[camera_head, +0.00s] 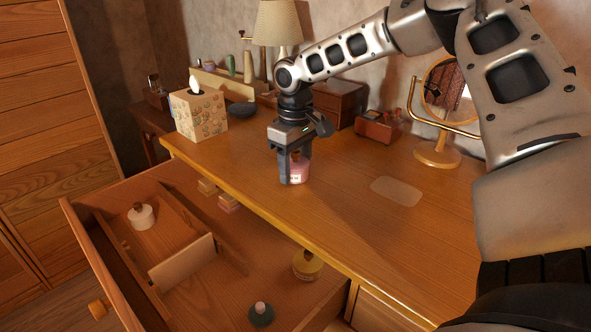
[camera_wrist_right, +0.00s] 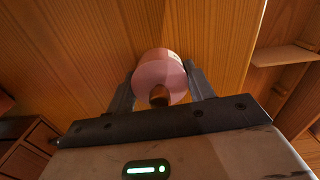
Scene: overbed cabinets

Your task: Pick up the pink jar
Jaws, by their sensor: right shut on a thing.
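The pink jar (camera_head: 300,168) stands on the wooden dresser top near its front edge, partly hidden by my right gripper. My right gripper (camera_head: 292,174) points down from above and is shut on the jar. In the right wrist view the jar (camera_wrist_right: 160,76) sits between the two fingers, its darker knob facing the camera. I cannot tell whether the jar's base touches the wood. My left gripper is not in view.
A floral tissue box (camera_head: 203,115), a lamp (camera_head: 277,28), a small red-brown box (camera_head: 379,127) and a round mirror (camera_head: 437,153) stand on the dresser. The open drawer (camera_head: 95,262) below holds a white jar (camera_head: 141,216), a yellow jar (camera_head: 307,265) and a green jar (camera_head: 261,314).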

